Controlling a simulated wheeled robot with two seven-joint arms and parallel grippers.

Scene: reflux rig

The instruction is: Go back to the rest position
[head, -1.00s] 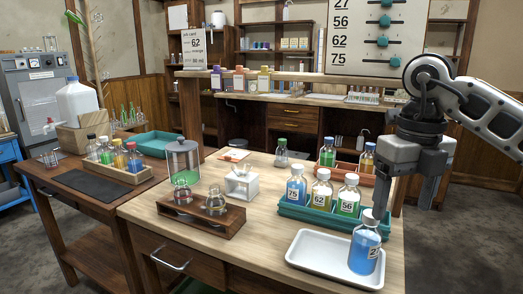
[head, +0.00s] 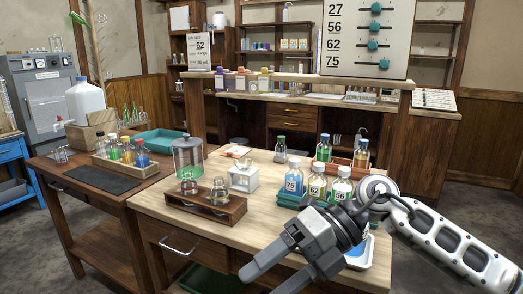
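My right gripper (head: 268,277) is low at the front of the wooden bench (head: 150,203), its arm coming in from the right. Its two fingers are apart with nothing seen between them. The gripper and wrist cover most of the white tray (head: 371,256) and of the blue bottle (head: 357,248) on it. Just behind, bottles marked 75 (head: 293,184), 62 (head: 316,187) and 56 (head: 341,190) stand in a teal rack (head: 288,200), partly hidden by my arm. My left gripper is not in view.
A wooden stand (head: 205,210) with two small flasks, a lidded glass jar (head: 188,158) and a white block-like holder (head: 243,178) stand left of the rack. A small green-capped flask (head: 280,153) and another bottle rack (head: 344,167) are farther back. The floor at right is clear.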

